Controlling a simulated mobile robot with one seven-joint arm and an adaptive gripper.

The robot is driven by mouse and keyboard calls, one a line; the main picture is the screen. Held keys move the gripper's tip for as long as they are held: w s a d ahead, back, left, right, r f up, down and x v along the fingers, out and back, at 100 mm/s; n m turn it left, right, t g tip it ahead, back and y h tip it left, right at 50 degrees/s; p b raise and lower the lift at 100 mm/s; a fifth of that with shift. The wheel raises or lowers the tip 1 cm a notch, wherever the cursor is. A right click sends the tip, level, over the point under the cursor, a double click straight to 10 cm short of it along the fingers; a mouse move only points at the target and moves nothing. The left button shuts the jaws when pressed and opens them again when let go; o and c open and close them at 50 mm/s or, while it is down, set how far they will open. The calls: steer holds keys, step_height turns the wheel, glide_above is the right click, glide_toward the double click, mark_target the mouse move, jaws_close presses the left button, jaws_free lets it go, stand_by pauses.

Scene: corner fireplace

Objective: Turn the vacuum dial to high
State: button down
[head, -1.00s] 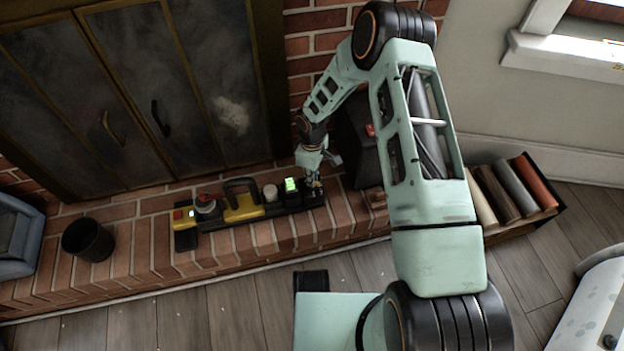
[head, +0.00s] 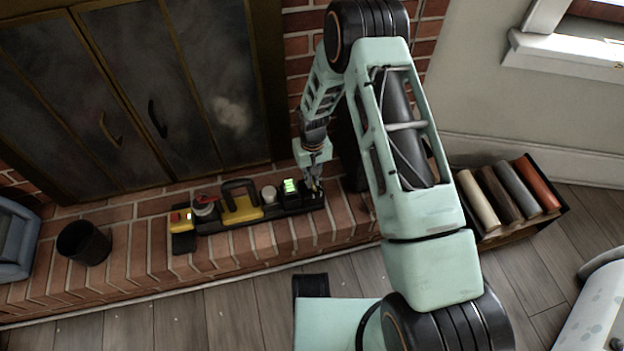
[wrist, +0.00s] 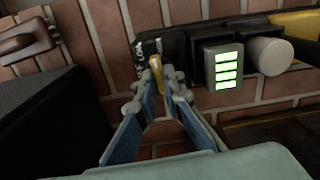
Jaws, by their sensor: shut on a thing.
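The vacuum dial shows in the wrist view as a narrow yellow knob (wrist: 156,74) on a black plate with white marks. Beside the dial, a small indicator (wrist: 226,66) shows several lit green bars.
The strip lies on a brick hearth. A dark bin (head: 84,242) stands at left, and a crate of rolls (head: 508,196) stands on the floor at right.

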steer(key=shift+m, duration=0.6)
steer(key=c, duration=2)
jaws_free()
steer(key=shift+c, duration=0.2)
steer(key=shift+r, duration=0.1)
step_height(320, 180, up, 12)
